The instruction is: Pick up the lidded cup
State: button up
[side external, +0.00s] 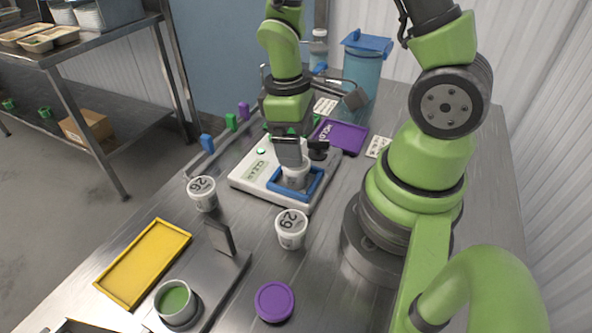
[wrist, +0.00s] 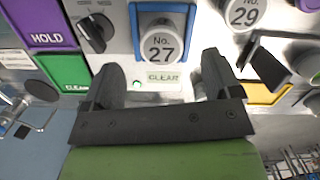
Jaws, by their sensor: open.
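A white cup (side external: 296,177) with a lid stands in the blue square frame (side external: 315,187) on the white device (side external: 255,185). In the wrist view its lid (wrist: 161,44) reads "No. 27". My gripper (side external: 291,158) is over the device at this cup, partly hiding it. In the wrist view my gripper (wrist: 161,62) is open, with one dark finger to each side and the lid just ahead, between their lines. Whether a finger touches the cup cannot be told.
Numbered cups 26 (side external: 202,193) and 29 (side external: 291,229) stand near the device. An open cup of green contents (side external: 175,302), yellow tray (side external: 146,262), purple disc (side external: 274,302) and purple HOLD tray (side external: 341,136) lie around. A blue-lidded container (side external: 363,75) stands behind.

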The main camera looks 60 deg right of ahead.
aim_at(296, 172)
notch_tip(296, 172, down, 4)
jog(key=shift+w+a+f, duration=0.1)
jog(key=shift+w, duration=0.05)
jog(key=shift+f, duration=0.9)
jog(key=c, duration=1)
